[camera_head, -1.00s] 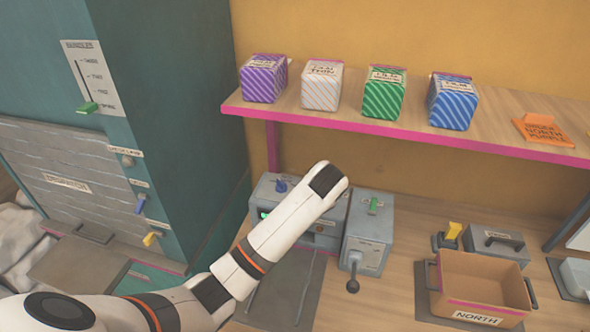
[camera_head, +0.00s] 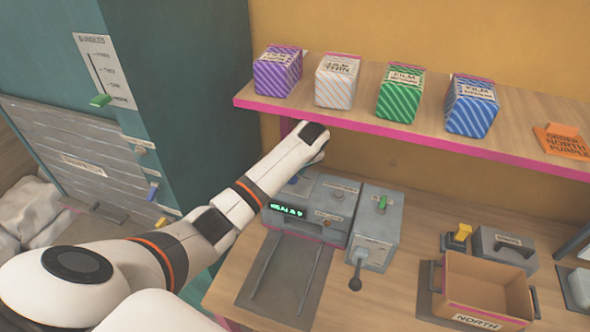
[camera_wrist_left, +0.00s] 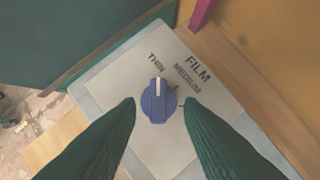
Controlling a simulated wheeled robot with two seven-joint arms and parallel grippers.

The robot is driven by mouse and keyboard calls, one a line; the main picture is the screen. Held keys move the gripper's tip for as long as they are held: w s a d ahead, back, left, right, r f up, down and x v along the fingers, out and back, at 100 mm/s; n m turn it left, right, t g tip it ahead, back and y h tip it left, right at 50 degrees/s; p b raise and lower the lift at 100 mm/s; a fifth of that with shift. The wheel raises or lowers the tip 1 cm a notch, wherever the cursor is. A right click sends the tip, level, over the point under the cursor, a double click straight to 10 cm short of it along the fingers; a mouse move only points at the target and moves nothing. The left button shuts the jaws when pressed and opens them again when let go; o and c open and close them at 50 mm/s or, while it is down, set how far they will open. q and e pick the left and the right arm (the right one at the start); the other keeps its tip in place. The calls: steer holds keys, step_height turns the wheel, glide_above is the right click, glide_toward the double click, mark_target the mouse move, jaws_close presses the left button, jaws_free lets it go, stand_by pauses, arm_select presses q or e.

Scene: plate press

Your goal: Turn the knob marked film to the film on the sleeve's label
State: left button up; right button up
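In the left wrist view the blue film knob (camera_wrist_left: 158,103) sits on a grey panel marked FILM. Its white pointer line points up the picture, toward THIN; MEDIUM is to the right, and any further mark is hidden. My left gripper (camera_wrist_left: 158,100) is open, its dark green fingers on either side of the knob with small gaps. In the head view the arm hides most of the knob. The purple striped sleeve (camera_head: 277,75) stands leftmost on the shelf; its label is too small to read. The orange card (camera_head: 562,143) reads ORDER NORTH PURPLE. My right gripper is out of view.
White-orange (camera_head: 336,90), green (camera_head: 398,103) and blue (camera_head: 471,115) sleeves share the shelf (camera_head: 400,150). The grey press (camera_head: 330,190) with a green display stands below, beside a lever box (camera_head: 385,215). A tray marked NORTH (camera_head: 487,290) is at right.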

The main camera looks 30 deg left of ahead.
arm_select(q)
steer(key=shift+s+f, duration=0.1)
steer(key=shift+f, duration=0.4)
jaws_close()
